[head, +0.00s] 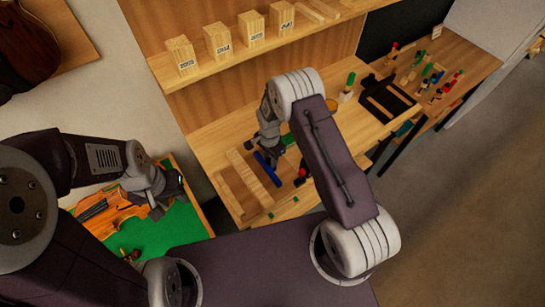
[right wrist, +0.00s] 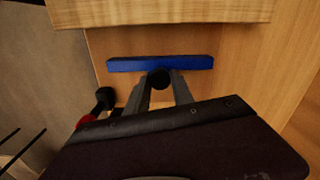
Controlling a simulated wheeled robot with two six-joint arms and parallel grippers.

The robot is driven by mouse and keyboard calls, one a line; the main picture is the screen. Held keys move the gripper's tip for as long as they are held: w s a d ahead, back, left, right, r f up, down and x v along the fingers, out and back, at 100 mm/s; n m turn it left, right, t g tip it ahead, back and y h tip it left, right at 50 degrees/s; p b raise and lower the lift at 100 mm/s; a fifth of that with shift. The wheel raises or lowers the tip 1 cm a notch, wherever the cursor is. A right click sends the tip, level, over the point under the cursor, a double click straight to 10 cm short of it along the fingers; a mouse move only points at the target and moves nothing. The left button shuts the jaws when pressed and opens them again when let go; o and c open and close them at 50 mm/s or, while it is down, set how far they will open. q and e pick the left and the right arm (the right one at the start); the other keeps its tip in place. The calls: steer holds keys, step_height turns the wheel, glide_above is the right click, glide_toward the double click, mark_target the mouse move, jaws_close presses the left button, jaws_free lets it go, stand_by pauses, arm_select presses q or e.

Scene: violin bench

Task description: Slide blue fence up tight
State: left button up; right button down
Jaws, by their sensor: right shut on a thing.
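The blue fence (head: 267,169) is a straight bar on the wooden bench at the middle of the head view. My right gripper also shows in the head view (head: 268,147). My left gripper (head: 176,190) is over the violin; its jaw opening is unclear.
A violin (head: 112,212) lies on a green mat (head: 180,229) at left. A black-handled, red-marked object (head: 300,176) stands close right of the fence; a black and red item (right wrist: 100,103) shows in the wrist view. A shelf with labelled wooden blocks (head: 218,40) runs behind.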

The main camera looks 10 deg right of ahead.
steer(key=a, duration=0.3)
steer(key=shift+s+a+r, duration=0.1)
steer(key=shift+s+r, duration=0.1)
steer(key=shift+s, duration=0.15)
steer(key=c, duration=1.1)
jaws_free()
steer(key=shift+s, duration=0.15)
